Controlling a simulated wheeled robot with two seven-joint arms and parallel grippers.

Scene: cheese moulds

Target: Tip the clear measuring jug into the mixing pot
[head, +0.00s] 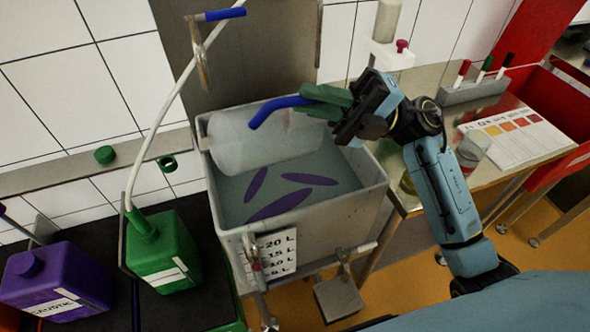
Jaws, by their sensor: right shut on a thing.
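The clear measuring jug (262,146) is tilted onto its side, nearly level, over the back part of the mixing pot, with a blue handle (277,107). My right gripper (325,102), with green fingers, is shut on that handle above the pot's back right rim. The mixing pot (335,228) is a grey square-sided tub with a litre scale on its front. Several purple streaks (280,205) lie inside it on a pale grey-blue surface. I cannot tell whether anything is flowing from the jug. My left gripper is not in view.
A green canister (162,257) with a pale hose and a purple canister (55,285) stand at the left. A steel bench (450,185) at the right bears a pen rack (473,92), a colour chart (515,137) and a small clear beaker (474,148).

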